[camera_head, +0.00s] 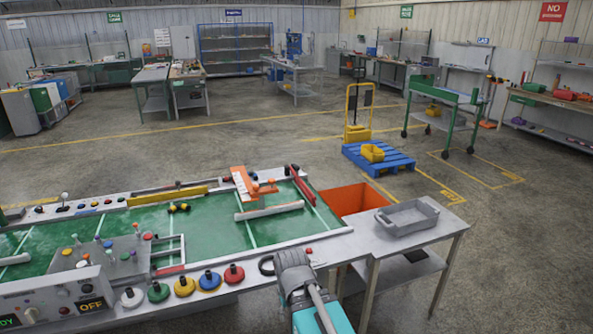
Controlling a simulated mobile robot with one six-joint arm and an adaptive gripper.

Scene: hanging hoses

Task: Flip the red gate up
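A long red bar (304,186), which looks like the red gate, lies across the right end of the green table surface (200,232). It runs from the far edge toward the near right and looks low and flat, but I cannot tell its hinge or exact angle. A shorter red strip (169,269) sits near the table's front edge, by a white frame. My grey and teal arm rises at the bottom, right of centre, over the table's near right corner. My gripper's fingers cannot be made out. Nothing visible touches the red bar.
An orange bracket (243,185) and a pale bar (270,211) lie left of the red bar. An orange bin (355,199) is just right of the table end, with a grey tray (407,218) beyond. Several coloured knobs, including a red one (234,274), line the front edge.

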